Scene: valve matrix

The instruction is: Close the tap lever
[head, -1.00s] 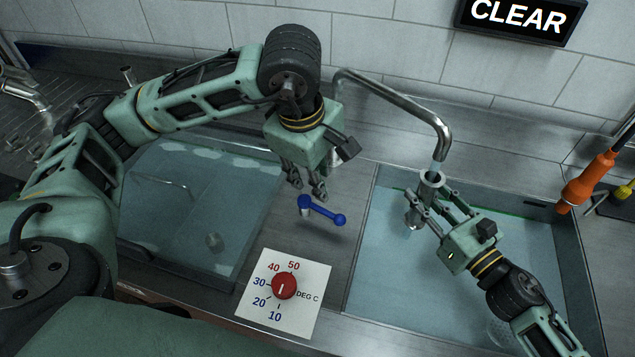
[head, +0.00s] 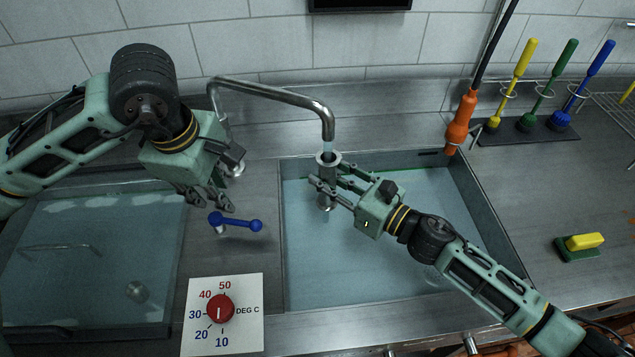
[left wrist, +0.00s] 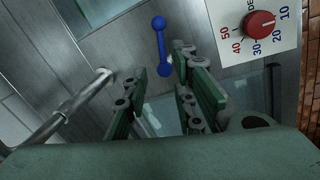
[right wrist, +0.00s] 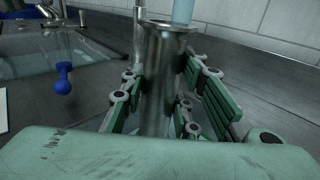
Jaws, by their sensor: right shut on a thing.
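The blue tap lever (head: 236,223) lies on the steel counter between two basins, its ball end pointing right in the head view. It also shows in the left wrist view (left wrist: 158,48) and right wrist view (right wrist: 63,82). My left gripper (head: 207,203) is open just above the lever's pivot end; the lever shows past and between its fingers in the left wrist view. My right gripper (head: 328,178) is shut on a metal cylinder (right wrist: 160,85), upright below the spout of the tap (head: 270,93). Pale water runs from the spout into the cylinder's mouth.
A red temperature dial (head: 220,309) on a white plate sits in front of the lever. The right basin (head: 350,270) holds water. An orange-handled tool (head: 461,122), a rack of coloured brushes (head: 530,128) and a yellow-green sponge (head: 580,245) are to the right.

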